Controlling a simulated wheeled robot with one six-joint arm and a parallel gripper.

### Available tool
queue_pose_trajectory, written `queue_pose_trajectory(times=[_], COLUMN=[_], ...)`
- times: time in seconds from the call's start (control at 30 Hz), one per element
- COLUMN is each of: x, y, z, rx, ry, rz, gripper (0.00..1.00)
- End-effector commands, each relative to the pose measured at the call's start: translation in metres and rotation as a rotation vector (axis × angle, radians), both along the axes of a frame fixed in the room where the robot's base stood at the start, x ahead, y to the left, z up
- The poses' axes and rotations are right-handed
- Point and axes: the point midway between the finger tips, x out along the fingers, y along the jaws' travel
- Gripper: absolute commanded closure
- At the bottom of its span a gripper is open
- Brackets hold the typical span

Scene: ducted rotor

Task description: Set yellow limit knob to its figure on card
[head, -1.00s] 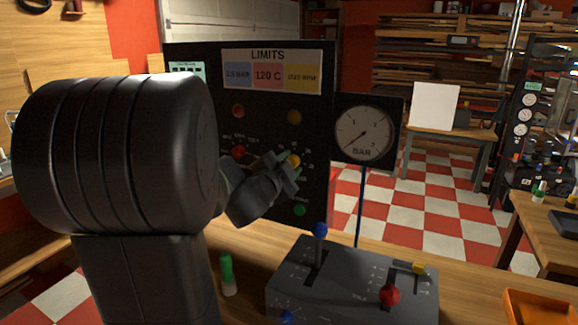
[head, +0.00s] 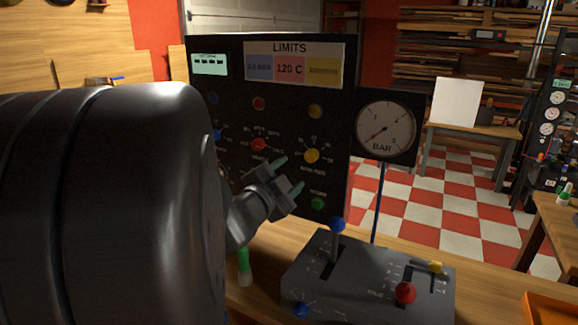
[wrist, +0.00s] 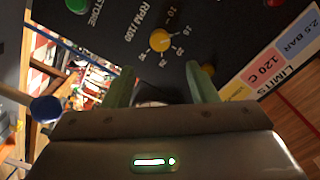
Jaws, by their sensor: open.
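The yellow limit knob (head: 312,156) is on the black panel, right of a red knob. In the wrist view the yellow knob (wrist: 160,40) sits in a numbered dial marked RPM /100; its exact setting is too small to read. My gripper (head: 288,174) is open and empty, its green-tipped fingers apart from the knob, to its lower left in the head view. In the wrist view my gripper (wrist: 160,70) has the knob beyond and between its fingertips. The LIMITS card's yellow field (head: 323,71) is above; its figure is too blurred to read.
A red knob (head: 259,145) and a green button (head: 317,204) are near on the panel. A pressure gauge (head: 386,129) stands to the right. A grey lever box (head: 370,283) with a raised blue-topped lever (head: 337,224) stands below. A green-capped bottle (head: 244,268) is beside my arm.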

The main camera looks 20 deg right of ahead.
Motion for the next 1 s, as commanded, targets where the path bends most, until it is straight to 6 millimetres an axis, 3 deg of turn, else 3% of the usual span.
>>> queue_pose_trajectory(times=[0.2,0.63,0.83,1.0], x=[-0.016,-0.02,-0.012,0.006], y=[0.02,0.023,0.013,-0.008], z=[0.001,0.0,0.0,-0.001], rx=[-0.002,0.0,-0.002,0.0], ry=[0.0,0.0,0.001,0.002], rz=[0.001,-0.001,-0.003,-0.005], gripper=[0.48,0.48,0.48,0.48])
